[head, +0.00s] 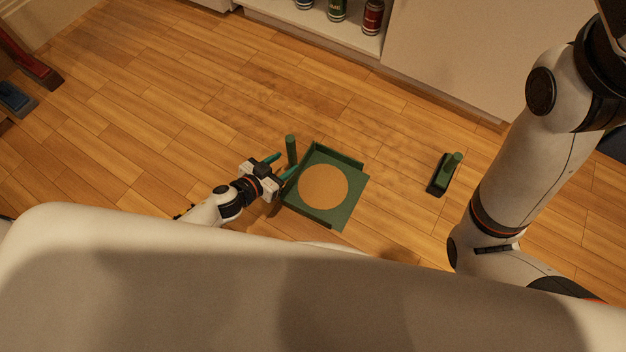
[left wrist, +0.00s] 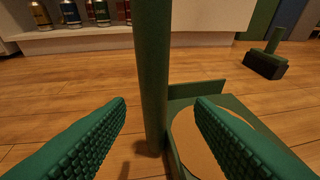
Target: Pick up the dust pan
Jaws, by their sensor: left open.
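The green dust pan (head: 348,218) lies on the wooden floor, with a round tan patch on its bed. Its green handle (head: 291,150) stands upright at the pan's left side. My left gripper (head: 277,165) is open just left of the handle. In the left wrist view, the handle (left wrist: 152,75) rises beyond and between the two green fingers (left wrist: 160,112), and the pan (left wrist: 205,98) lies to its right, partly hidden by the right finger. I cannot tell whether a finger touches the handle. My right gripper is not in view.
A green brush (head: 444,174) with a dark base stands on the floor right of the pan. A low shelf (head: 340,38) with several cans is at the back. Red and blue objects (head: 28,58) lie far left. The floor around the pan is mostly clear.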

